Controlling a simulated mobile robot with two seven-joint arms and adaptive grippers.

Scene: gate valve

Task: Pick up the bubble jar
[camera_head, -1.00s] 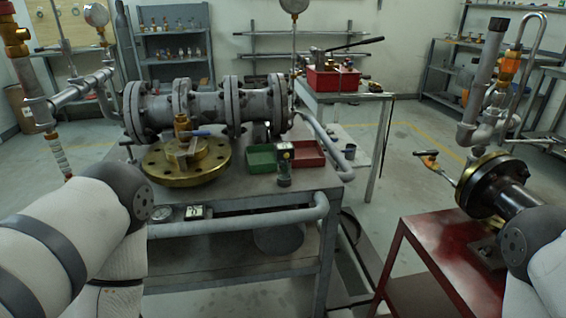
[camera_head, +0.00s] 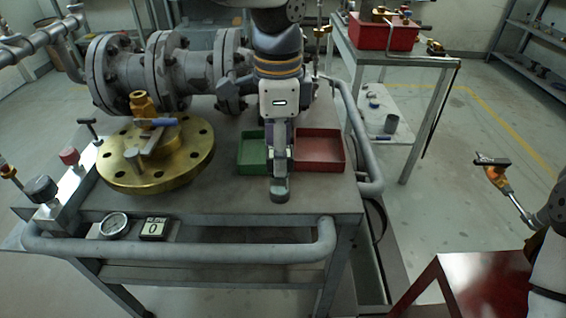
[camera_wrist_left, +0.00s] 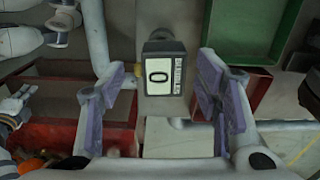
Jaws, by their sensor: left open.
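The bubble jar is a small jar whose base (camera_head: 280,190) shows below my left gripper (camera_head: 277,150) in the head view. It stands near the front of the grey bench top, between the green tray and the red tray. The gripper hides most of it there. The fingers are open, with a gap visible on each side of the box.
The green tray (camera_head: 250,160) and the red tray (camera_head: 322,150) flank the jar closely. A brass flange (camera_head: 190,165) lies to the left, with flanged grey pipework (camera_head: 130,75) behind. A gauge (camera_head: 114,226) and a FLOW display (camera_head: 153,230) are at the front. A rail (camera_head: 180,252) edges the bench.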

